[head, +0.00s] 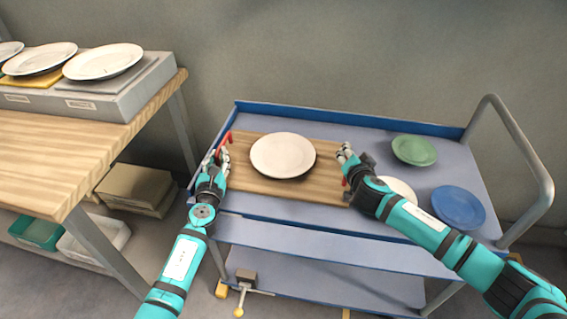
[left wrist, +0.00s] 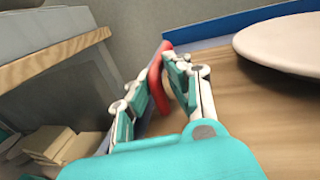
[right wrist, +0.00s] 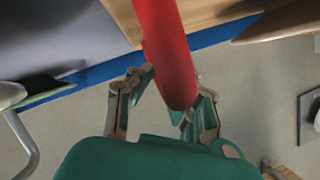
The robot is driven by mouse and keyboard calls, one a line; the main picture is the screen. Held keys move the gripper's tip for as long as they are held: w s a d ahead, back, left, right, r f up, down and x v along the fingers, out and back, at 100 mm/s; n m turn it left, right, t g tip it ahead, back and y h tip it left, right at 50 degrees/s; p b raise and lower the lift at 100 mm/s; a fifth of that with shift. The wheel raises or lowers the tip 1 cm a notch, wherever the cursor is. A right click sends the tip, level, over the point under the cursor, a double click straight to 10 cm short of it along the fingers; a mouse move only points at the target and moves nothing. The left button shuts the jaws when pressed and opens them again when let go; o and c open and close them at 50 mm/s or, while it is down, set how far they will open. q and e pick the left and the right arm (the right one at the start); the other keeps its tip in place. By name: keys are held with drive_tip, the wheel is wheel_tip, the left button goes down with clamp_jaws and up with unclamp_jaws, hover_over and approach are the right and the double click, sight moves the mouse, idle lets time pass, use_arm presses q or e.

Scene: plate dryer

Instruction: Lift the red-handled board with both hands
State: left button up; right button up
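The wooden board (head: 240,173) lies on the blue cart with a white plate (head: 283,155) on it. A red handle (head: 225,138) is at its left end, and it also shows in the left wrist view (left wrist: 155,78). My left gripper (head: 217,160) has its fingers closed around that handle. My right gripper (head: 346,157) is at the board's right end. The right red handle (right wrist: 168,50) runs between its fingers, which appear closed on it. The right arm partly hides this handle in the head view.
The blue cart (head: 300,232) also holds a green plate (head: 414,150), a blue plate (head: 458,207) and a white plate (head: 398,190) partly behind my right arm. The cart's push handle (head: 525,150) rises at right. A wooden table (head: 60,160) stands at left.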

use_arm(q)
drive_tip(key=shift+a, duration=0.2)
clamp_jaws()
use_arm(e)
drive_tip(key=shift+d, duration=0.1)
clamp_jaws()
use_arm(q)
drive_tip(key=shift+a, duration=0.15)
use_arm(e)
drive_tip(key=shift+d, duration=0.1)
